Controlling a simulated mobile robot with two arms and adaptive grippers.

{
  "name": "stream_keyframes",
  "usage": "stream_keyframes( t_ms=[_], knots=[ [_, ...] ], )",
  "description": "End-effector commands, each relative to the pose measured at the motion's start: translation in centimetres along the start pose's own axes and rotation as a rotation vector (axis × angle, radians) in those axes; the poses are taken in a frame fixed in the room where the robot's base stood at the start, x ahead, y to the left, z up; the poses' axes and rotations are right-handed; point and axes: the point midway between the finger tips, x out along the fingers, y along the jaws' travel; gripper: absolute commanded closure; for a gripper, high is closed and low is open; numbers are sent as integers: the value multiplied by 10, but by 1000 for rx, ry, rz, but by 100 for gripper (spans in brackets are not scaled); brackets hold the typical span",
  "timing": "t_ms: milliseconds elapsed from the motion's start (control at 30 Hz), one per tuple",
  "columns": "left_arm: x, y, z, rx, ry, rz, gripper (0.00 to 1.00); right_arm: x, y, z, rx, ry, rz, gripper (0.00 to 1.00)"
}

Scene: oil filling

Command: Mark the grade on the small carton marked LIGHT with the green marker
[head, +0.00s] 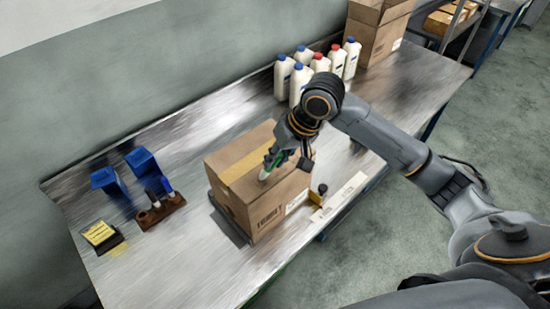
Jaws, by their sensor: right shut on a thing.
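A small closed cardboard carton (259,187) stands on the metal bench, with yellowish tape along its top and dark print on its front face. The print is too small to read for sure. My right gripper (274,162) is over the carton's top and shut on the green marker (267,169). The marker points down and to the left, its tip close to the carton's top face. I cannot tell whether the tip touches it. My left gripper is not in view.
Several white bottles (301,84) with blue or red caps stand behind the arm. A larger open carton (377,31) is at the back right. Blue bins (144,163), a brown holder (160,209) and a yellow notepad (100,233) are at left. A pale strip (340,197) lies right of the carton.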

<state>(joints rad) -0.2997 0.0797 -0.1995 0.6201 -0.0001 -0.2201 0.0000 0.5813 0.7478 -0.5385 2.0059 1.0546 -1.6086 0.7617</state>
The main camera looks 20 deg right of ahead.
Motion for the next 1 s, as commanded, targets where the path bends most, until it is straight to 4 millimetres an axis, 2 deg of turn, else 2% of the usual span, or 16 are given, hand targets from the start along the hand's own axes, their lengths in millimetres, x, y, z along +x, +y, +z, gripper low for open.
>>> stream_keyframes(
  t_ms=[467, 1000],
  knots=[
    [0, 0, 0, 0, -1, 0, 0, -1, 2, -1, 0, 0, 2, 99],
    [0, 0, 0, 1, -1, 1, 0, -40, -11, -12, -1, 2, 0, 99]
  ],
)
